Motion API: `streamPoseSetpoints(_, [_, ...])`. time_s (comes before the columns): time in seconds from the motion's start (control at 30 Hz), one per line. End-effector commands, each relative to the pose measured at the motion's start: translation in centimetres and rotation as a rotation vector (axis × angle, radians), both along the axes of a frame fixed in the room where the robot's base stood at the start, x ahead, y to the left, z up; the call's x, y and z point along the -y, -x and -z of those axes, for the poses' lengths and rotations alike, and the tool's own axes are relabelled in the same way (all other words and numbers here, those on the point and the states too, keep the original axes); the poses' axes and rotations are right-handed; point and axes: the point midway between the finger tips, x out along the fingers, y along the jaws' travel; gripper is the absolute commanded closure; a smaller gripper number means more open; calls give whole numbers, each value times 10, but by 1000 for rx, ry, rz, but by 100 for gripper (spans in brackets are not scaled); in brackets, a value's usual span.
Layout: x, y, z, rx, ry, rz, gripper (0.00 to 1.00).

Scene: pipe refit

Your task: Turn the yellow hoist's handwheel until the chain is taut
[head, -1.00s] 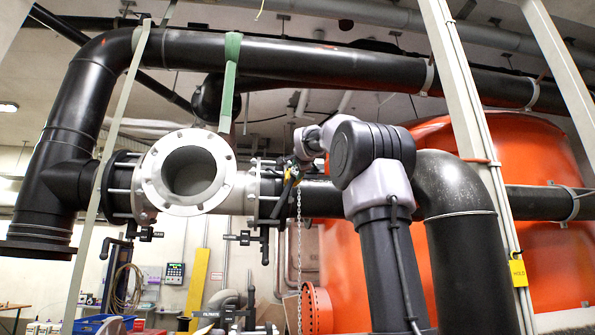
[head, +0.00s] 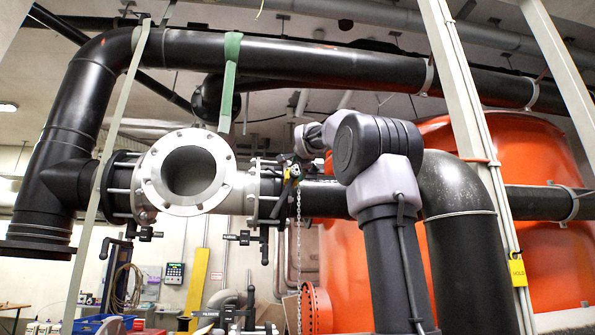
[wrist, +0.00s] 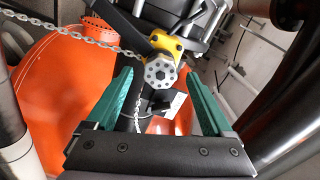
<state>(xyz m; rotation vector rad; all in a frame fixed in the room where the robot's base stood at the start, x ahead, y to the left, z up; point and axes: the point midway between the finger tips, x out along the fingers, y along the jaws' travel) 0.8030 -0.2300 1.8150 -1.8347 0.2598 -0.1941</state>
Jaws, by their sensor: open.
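The yellow hoist (wrist: 171,45) shows in the wrist view just beyond my fingertips, with its grey, round, holed handwheel (wrist: 159,71) facing me. In the head view the hoist (head: 292,172) is small and partly hidden by dark parts around it. The chain (wrist: 85,38) runs from the hoist to the upper left in the wrist view and hangs down in the head view (head: 299,250). My gripper (wrist: 160,78) has its two green fingers spread, with the handwheel seen between and beyond the tips. I cannot tell whether they touch it. The gripper is mostly hidden in the head view.
A grey flanged pipe opening (head: 145,185) is left of the hoist. A black pipe (head: 300,60) runs overhead. A large orange tank (head: 550,260) and a black elbow pipe (head: 458,230) stand at the right. A white post (head: 470,120) rises near my arm.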

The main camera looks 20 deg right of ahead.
Motion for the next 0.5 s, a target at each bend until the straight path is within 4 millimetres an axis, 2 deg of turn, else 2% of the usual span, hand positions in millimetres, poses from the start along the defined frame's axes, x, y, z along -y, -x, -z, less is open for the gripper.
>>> streamPoseSetpoints(0.3, [-17,63,-1,2,2,0,14])
streamPoseSetpoints(0.5, [-24,85,0,1,0,1,14])
